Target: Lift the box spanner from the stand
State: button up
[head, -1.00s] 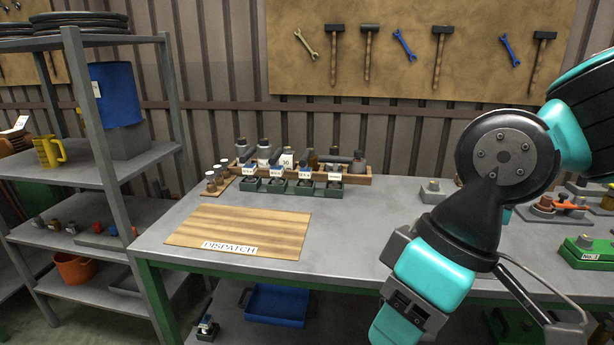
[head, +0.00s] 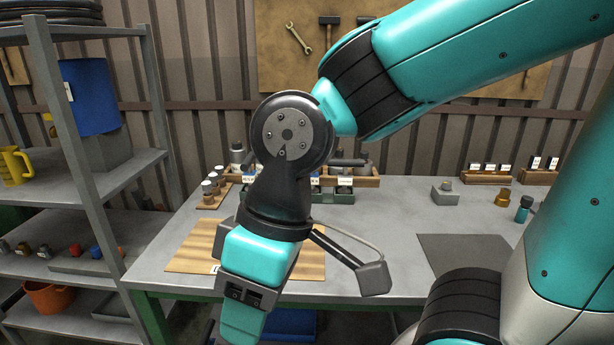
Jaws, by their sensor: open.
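My gripper (head: 243,312) hangs at the bottom centre-left of the head view, in front of the bench. Only its teal and grey body shows; the fingertips are below the picture edge. I see nothing held. I cannot make out the box spanner.
The bench (head: 400,215) bears a wooden dispatch board (head: 190,250), partly hidden by my arm, and a wooden rack (head: 362,181) behind. A dark mat (head: 465,255) lies to the right. Small card racks (head: 487,177) stand at the back right. A shelf unit (head: 95,190) stands left.

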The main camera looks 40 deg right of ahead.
aim_at(344, 178)
jog(key=z, duration=0.4)
jog(key=i, duration=1.05)
jog(key=z, duration=0.7)
